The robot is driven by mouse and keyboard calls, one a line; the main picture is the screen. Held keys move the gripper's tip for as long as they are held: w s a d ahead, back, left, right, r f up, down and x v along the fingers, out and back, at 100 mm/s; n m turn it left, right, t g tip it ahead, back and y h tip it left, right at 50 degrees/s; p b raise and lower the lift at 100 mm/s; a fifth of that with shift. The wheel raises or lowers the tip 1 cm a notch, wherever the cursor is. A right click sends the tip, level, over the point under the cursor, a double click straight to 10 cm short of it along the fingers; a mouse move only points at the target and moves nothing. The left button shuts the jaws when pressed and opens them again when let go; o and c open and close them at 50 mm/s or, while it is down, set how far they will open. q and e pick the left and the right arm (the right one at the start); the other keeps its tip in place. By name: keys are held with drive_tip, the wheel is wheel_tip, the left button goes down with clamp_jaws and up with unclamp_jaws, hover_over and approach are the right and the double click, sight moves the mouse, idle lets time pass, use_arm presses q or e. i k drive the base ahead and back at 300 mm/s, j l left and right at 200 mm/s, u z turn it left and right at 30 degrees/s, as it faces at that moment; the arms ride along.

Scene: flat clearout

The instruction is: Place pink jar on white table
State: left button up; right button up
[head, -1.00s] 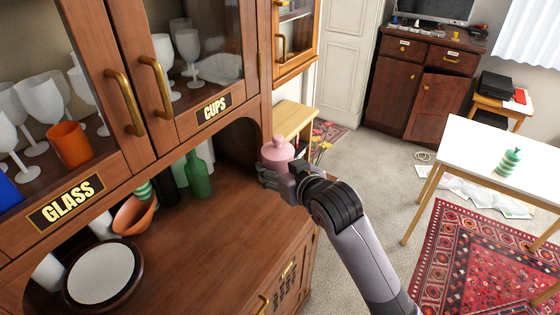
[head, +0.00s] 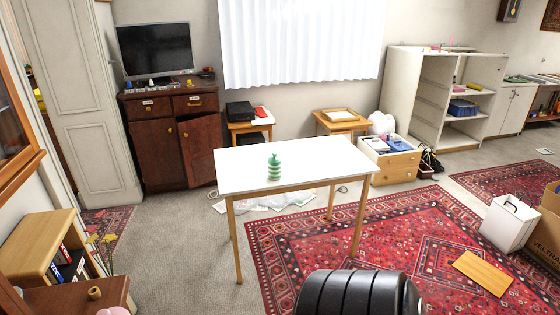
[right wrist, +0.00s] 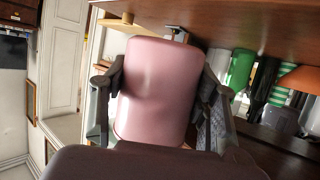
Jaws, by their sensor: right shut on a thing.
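The pink jar (right wrist: 158,90) fills the middle of the right wrist view. My right gripper (right wrist: 161,80) is shut on it, with a finger on each side. A small pink patch, probably the jar's top, shows at the bottom left edge of the head view (head: 113,311); the rest is out of frame. The white table (head: 320,165) stands in the middle of the head view, apart from the jar. A green and white striped jar-like object (head: 274,170) stands upright on it, left of its middle. My left gripper is not in view.
The tabletop right of the striped object is clear. A red patterned rug (head: 400,235) lies under and right of the table. A small wooden shelf (head: 38,240) stands at the left. Behind are a dark cabinet (head: 155,165) and an open-drawer wooden box (head: 395,165).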

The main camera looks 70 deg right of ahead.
sight(320, 167)
drive_tip(key=i+l, duration=0.15)
drive_tip(key=l, duration=0.2)
drive_tip(key=i+l, duration=0.1)
drive_tip(key=l, duration=0.3)
drive_tip(key=i+l, duration=0.15)
drive_tip(key=l, duration=0.2)
drive_tip(key=i+l, duration=0.1)
drive_tip(key=l, duration=0.3)
drive_tip(key=i+l, duration=0.15)
drive_tip(key=l, duration=0.2)
drive_tip(key=i+l+z, duration=0.1)
drive_tip(key=l, duration=0.3)
drive_tip(key=i+l+z, duration=0.1)
drive_tip(key=l, duration=0.25)
drive_tip(key=i+l+z, duration=0.1)
drive_tip(key=i+l, duration=0.2)
drive_tip(key=i+l+z, duration=0.1)
drive_tip(key=l, duration=0.3)
drive_tip(key=z, duration=2)
drive_tip(key=i+j, duration=0.05)
drive_tip(key=j, duration=0.05)
